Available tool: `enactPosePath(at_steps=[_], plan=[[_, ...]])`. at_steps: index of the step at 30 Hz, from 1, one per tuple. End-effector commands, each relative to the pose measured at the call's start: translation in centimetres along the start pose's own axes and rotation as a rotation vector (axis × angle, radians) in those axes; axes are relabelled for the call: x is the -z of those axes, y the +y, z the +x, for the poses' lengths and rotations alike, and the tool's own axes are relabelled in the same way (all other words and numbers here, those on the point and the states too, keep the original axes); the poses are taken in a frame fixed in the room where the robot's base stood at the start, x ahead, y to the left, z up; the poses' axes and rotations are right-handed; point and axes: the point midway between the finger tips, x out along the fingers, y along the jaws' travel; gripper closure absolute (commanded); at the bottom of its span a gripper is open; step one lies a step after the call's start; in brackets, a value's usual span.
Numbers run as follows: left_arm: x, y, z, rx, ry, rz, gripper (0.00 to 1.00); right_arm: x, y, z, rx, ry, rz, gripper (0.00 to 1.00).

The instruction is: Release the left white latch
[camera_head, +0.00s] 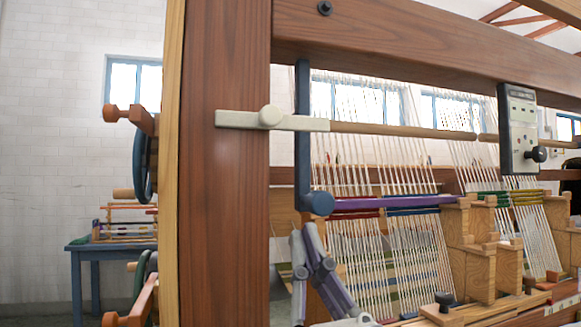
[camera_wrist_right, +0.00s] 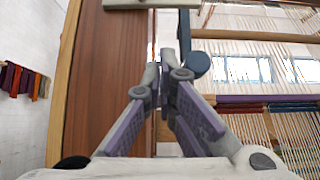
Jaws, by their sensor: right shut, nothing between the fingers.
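The left white latch (camera_head: 270,118) lies level across the dark wooden post of the loom, with a round white pivot. Its right end meets a long wooden rod. Its lower edge also shows at the top of the right wrist view (camera_wrist_right: 150,4). My right gripper (camera_head: 303,232) is below the latch and to its right, fingers pointing up, apart from it. In the right wrist view its fingertips (camera_wrist_right: 163,62) are close together with nothing between them. My left gripper is not in view.
A dark blue upright bar (camera_head: 303,130) with a round knob (camera_head: 320,203) stands just above my right gripper. Warp threads (camera_head: 375,170) and wooden blocks (camera_head: 470,240) fill the right. A control box (camera_head: 518,130) hangs at the upper right. A blue table (camera_head: 85,247) stands behind at left.

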Motion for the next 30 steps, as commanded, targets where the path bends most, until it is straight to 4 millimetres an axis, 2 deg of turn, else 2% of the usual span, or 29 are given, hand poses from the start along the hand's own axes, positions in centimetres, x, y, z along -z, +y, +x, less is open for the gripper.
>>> enactPosePath(at_steps=[5, 18, 22, 30], plan=[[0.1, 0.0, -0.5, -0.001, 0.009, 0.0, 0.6, -0.2, 0.1, 1.2, -0.003, -0.003, -0.004, 1.0], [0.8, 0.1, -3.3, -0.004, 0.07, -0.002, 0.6, -0.4, 0.1, 10.6, -0.003, -0.005, -0.006, 1.0], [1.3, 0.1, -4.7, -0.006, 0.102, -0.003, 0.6, -2.3, 0.2, 12.1, -0.004, -0.007, -0.005, 1.0], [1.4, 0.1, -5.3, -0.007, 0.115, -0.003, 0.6, -2.8, 0.1, 12.8, -0.002, 0.003, -0.003, 1.0]])
